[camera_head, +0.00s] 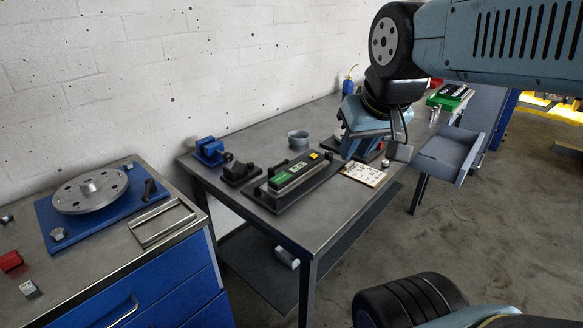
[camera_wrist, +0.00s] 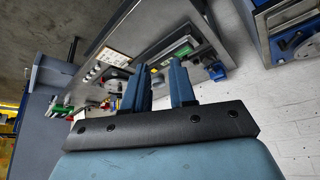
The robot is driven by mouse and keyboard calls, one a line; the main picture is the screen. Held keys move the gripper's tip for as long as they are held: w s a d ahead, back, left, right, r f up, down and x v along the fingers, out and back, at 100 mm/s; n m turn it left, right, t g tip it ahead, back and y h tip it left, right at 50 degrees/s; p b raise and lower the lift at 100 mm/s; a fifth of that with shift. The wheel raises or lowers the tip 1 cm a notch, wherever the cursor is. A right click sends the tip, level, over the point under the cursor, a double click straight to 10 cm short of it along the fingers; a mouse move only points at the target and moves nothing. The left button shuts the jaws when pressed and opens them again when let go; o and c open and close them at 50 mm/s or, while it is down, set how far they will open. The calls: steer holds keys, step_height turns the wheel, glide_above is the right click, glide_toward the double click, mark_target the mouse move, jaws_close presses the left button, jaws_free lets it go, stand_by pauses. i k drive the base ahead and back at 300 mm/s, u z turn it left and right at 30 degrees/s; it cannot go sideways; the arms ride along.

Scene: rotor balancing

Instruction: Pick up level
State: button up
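The level (camera_head: 295,172), a long green-and-black bar with a small display and a yellow part at one end, lies in a dark base on the grey workbench. It also shows in the wrist view, beyond the fingers (camera_wrist: 177,52), partly hidden by them. My gripper (camera_wrist: 163,78) is open, with a gap between its two blue fingers and nothing held. In the head view my gripper (camera_head: 352,140) hangs above the bench, to the right of the level and apart from it. The exact fingertips are hard to make out there.
A blue vise (camera_head: 211,151), a dark block (camera_head: 240,173) and a grey cup (camera_head: 298,139) stand behind the level. A labelled card (camera_head: 364,174) lies to its right. A blue cabinet at left bears a round metal rotor (camera_head: 90,191) and a metal frame (camera_head: 163,222).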

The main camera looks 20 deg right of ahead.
mark_target(283, 180)
steer(key=z, duration=1.2)
steer(key=i, duration=0.1)
steer(key=u, duration=3.1)
steer(key=k, duration=1.1)
steer(key=z, duration=1.35)
steer(key=i, duration=0.5)
steer(key=z, duration=0.05)
